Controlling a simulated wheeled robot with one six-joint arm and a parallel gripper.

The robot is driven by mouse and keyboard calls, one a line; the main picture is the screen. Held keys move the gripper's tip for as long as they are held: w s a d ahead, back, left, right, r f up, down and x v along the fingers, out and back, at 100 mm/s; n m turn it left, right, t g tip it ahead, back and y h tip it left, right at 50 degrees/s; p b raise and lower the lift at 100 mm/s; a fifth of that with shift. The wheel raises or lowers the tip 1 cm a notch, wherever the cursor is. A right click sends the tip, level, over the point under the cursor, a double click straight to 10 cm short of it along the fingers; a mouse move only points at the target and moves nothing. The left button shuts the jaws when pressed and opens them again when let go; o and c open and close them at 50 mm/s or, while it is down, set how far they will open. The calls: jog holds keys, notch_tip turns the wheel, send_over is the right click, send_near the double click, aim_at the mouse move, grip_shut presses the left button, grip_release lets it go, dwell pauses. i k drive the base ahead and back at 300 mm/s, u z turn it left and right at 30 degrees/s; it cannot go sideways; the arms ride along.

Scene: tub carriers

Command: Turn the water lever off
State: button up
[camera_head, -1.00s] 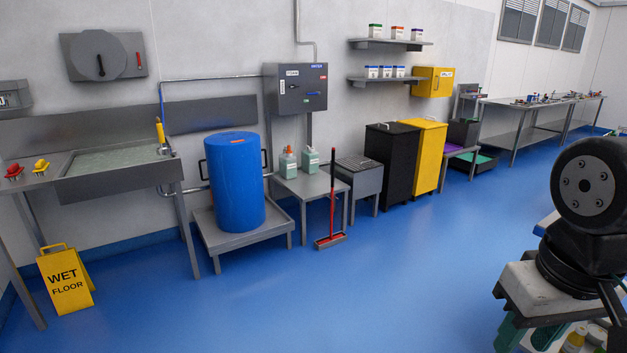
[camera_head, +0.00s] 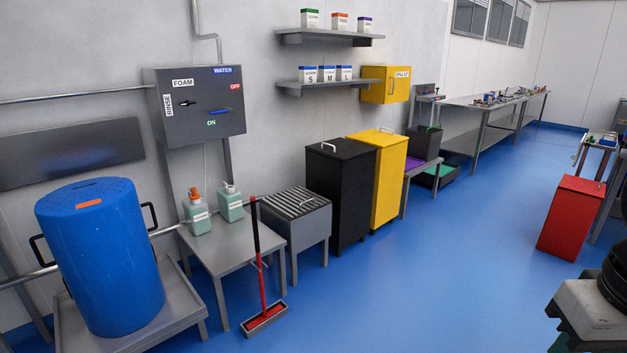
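A dark grey control box (camera_head: 165,130) is fixed to the wall at upper left. Its front carries a blue WATER label, a red OFF label at right and a green ON label low down. A small blue lever (camera_head: 219,111) sits between the ON and OFF labels and lies roughly level; its exact setting is too small to tell. To its left is a black selector (camera_head: 187,103) beside the FOAM and RINSE labels. My gripper is not in view; only part of my own body shows at lower right, far from the box.
Below the box stand a blue drum (camera_head: 100,260) on a grey stand, a low table (camera_head: 235,245) with two bottles, and a red squeegee (camera_head: 262,285). Black (camera_head: 335,200) and yellow (camera_head: 390,185) bins follow. A red bin (camera_head: 572,220) stands right. The middle floor is clear.

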aim_at(227, 110)
jog(key=u, duration=0.45)
jog(key=i, duration=1.8)
jog(key=u, duration=1.05)
jog(key=i, duration=1.35)
jog(key=z, duration=0.55)
